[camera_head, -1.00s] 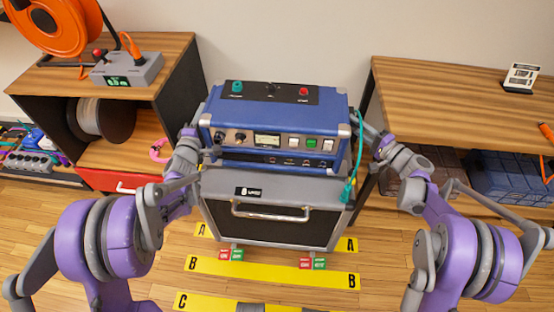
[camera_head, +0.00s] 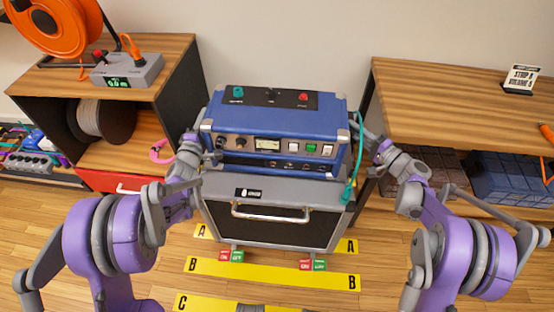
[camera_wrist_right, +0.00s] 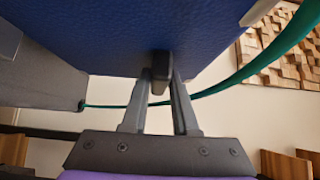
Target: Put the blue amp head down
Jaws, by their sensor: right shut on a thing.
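The blue amp head (camera_head: 270,128), with knobs, a small display and coloured switches on its front, is level directly over the grey speaker cabinet (camera_head: 272,209). Whether its underside touches the cabinet top is hard to tell. My left gripper (camera_head: 205,158) is at the amp head's left side; its fingertips are hidden. My right gripper (camera_head: 372,164) is at the right side. In the right wrist view, my right gripper (camera_wrist_right: 162,82) has its fingers closed around a dark part against the blue shell. A green cable (camera_head: 353,160) hangs by the amp's right front corner.
Wooden-topped shelves stand at left (camera_head: 130,75) and right (camera_head: 450,100). Small red and green markers (camera_head: 312,265) sit by the cabinet's front. A wall is close behind.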

